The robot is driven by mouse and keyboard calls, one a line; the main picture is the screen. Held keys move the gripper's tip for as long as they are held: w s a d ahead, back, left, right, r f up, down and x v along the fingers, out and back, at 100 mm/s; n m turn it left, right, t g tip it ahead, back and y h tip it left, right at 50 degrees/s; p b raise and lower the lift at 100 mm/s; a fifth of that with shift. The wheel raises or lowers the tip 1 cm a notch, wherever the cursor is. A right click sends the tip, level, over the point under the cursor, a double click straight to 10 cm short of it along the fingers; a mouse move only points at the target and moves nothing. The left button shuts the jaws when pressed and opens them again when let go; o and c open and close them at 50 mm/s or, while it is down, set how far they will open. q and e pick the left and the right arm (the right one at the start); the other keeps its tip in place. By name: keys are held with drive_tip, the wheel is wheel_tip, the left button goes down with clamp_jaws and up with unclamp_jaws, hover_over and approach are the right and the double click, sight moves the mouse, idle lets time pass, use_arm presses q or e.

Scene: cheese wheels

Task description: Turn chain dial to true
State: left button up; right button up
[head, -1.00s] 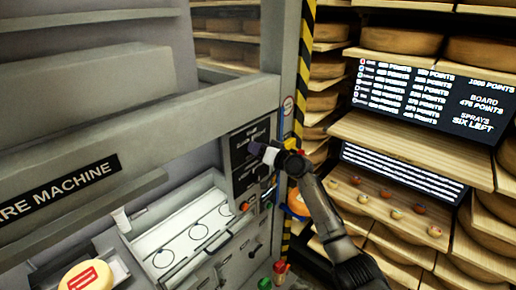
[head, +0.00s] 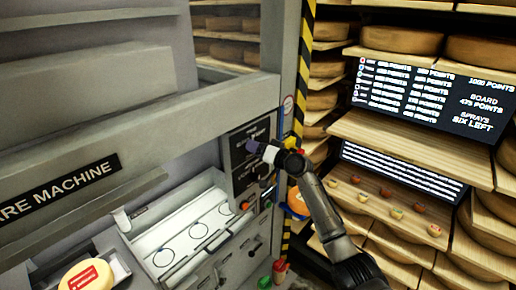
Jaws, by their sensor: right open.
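A dark control panel (head: 240,168) with small white lettering is on the right end of the grey machine. The lettering is too small to read, so I cannot tell which dial is the chain dial or what it is set to. My right gripper (head: 254,147) is open at the upper part of this panel, with its fingers around or just in front of a dial there. The gripper hides most of that dial, and I cannot tell if it touches. A lower dial (head: 263,170) shows just below my gripper. My left gripper is not in view.
A striped post (head: 305,70) stands just right of the panel, close to my right arm. Shelves of cheese wheels (head: 400,39) and a points board (head: 430,95) are further right. A tray with ring outlines (head: 185,262) and a yellow cheese (head: 88,276) are lower left.

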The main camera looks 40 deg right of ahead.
drive_tip(key=b+v, duration=0.2)
drive_tip(key=v, duration=1.2)
drive_tip(key=shift+w+a, duration=0.1)
drive_tip(key=shift+a, duration=0.05)
idle(0.4)
